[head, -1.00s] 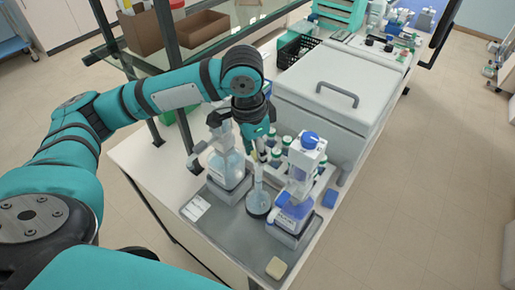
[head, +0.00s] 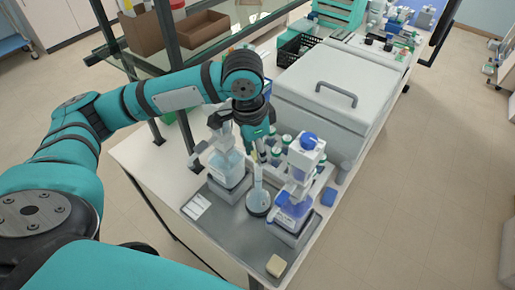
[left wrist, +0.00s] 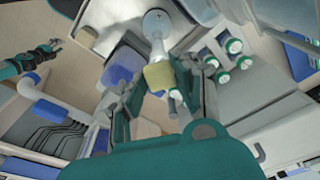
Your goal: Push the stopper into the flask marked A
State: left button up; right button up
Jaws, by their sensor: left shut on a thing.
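The flask (head: 257,200) stands upright on the grey tray, with a round base and a narrow neck; I cannot read a mark on it. It also shows in the left wrist view (left wrist: 156,24). My left gripper (head: 261,149) points down above the flask's neck. In the left wrist view my left gripper (left wrist: 160,88) is shut on the yellowish stopper (left wrist: 158,76). The stopper lines up with the neck there and hides its mouth, so I cannot tell whether they touch. My right gripper (left wrist: 48,50) shows small at the left of the wrist view; its jaws are unclear.
Several capped vials (head: 284,142) stand behind. A pale pad (head: 276,265) lies at the tray's front. A white lidded box (head: 325,90) stands behind.

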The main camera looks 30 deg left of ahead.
pick_arm(q)
jog(key=shift+f+p, duration=0.35)
dwell(0.5)
jog(key=shift+f+p, duration=0.25)
jog(key=shift+p, duration=0.2)
dwell(0.4)
jog(key=o, duration=1.2)
jog(key=shift+o, duration=0.2)
jog(key=shift+r, duration=0.15)
jog(key=shift+r+p, duration=1.05)
jog(key=shift+p, duration=0.5)
jog(key=shift+r, duration=1.8)
